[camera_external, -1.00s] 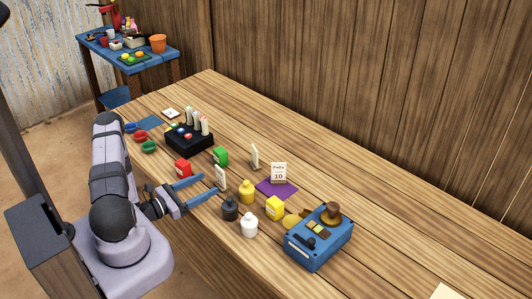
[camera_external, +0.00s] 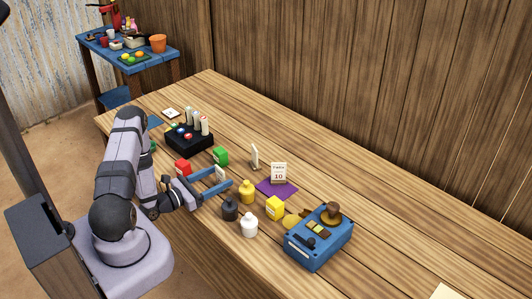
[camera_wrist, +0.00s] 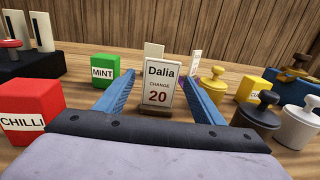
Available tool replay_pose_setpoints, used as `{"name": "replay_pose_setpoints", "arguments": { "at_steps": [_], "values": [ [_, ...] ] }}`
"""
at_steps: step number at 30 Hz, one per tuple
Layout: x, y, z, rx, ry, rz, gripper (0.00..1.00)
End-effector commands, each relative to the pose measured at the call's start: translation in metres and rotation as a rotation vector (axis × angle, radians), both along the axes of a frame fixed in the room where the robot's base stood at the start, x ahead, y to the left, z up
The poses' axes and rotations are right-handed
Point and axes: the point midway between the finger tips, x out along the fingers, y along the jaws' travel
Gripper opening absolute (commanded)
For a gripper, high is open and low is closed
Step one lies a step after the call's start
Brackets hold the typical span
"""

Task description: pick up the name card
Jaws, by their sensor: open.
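A white name card (camera_wrist: 158,84) reading "Dalia CHANGE 20" stands upright on the table, facing my wrist camera. My gripper (camera_external: 226,178) is open and low over the table, with its blue fingers on either side of this card (camera_external: 220,173). In the wrist view the left and right fingers of my gripper (camera_wrist: 159,80) flank the card, with a gap showing on both sides. In the outside view the near finger hides the card's lower part. A second card (camera_external: 279,172), reading "10", stands by a purple mat (camera_external: 268,189). A third card (camera_external: 254,155) stands behind.
A red CHILLI box (camera_wrist: 32,112) and green MINT box (camera_wrist: 105,71) are on the left. Yellow, black (camera_wrist: 256,115) and white (camera_wrist: 297,127) weights and a yellow box (camera_external: 275,207) are on the right. A black rack (camera_external: 188,142) and blue device (camera_external: 318,245) stand farther off.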

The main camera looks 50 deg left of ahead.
Motion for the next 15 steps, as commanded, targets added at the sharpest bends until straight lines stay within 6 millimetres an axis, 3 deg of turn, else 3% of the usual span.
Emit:
{"name": "replay_pose_setpoints", "arguments": {
  "at_steps": [5,13,15],
  "values": [
    [0.014,-0.002,0.0,0.001,-0.001,-0.001,0.62],
    [0.016,-0.002,0.0,0.0,-0.001,0.001,0.62],
    [0.016,-0.002,0.0,0.0,-0.001,0.001,0.46]
  ]
}}
